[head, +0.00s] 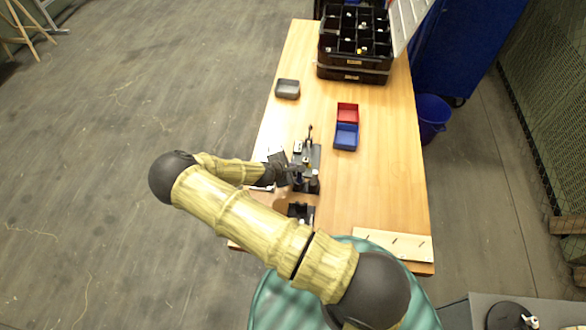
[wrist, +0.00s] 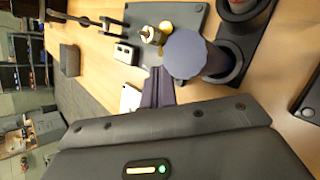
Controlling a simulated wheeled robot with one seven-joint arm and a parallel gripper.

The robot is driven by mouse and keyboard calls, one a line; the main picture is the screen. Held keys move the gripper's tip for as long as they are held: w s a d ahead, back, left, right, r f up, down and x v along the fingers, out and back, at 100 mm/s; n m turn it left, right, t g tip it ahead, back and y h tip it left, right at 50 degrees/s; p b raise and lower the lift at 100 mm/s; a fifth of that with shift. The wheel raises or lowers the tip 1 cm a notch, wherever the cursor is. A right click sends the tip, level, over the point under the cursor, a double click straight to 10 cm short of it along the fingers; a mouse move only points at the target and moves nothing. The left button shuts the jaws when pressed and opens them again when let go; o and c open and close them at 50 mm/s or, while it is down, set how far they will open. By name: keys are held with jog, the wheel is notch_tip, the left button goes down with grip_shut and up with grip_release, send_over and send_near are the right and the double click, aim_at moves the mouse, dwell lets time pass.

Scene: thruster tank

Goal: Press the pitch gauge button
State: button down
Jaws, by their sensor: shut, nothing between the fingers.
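A small pale box with dark spots on its face (wrist: 124,53) lies on the table beside the dark grey plate in the wrist view; it may be the pitch gauge. A small light item (head: 297,146) at the fixture's upper left in the head view looks like the same box. I cannot make out its button. My gripper (head: 293,171) is at the left side of the fixture. Its dark fingers (wrist: 157,88) are shut and empty, pointing toward the plate and apart from the pale box. A large grey round knob (wrist: 187,56) stands close beside the fingers.
The dark fixture plate (head: 307,160) carries a brass fitting (wrist: 151,35). A blue bin (head: 346,137), a red bin (head: 347,113) and a grey bin (head: 287,89) stand farther back. A black compartment case (head: 353,75) fills the far end.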

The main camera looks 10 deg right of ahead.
jog(key=shift+r+p, duration=0.3)
jog(key=shift+r, duration=0.25)
jog(key=shift+r, duration=0.1)
notch_tip(320, 180, up, 6)
jog(key=p, duration=0.4)
dwell(0.3)
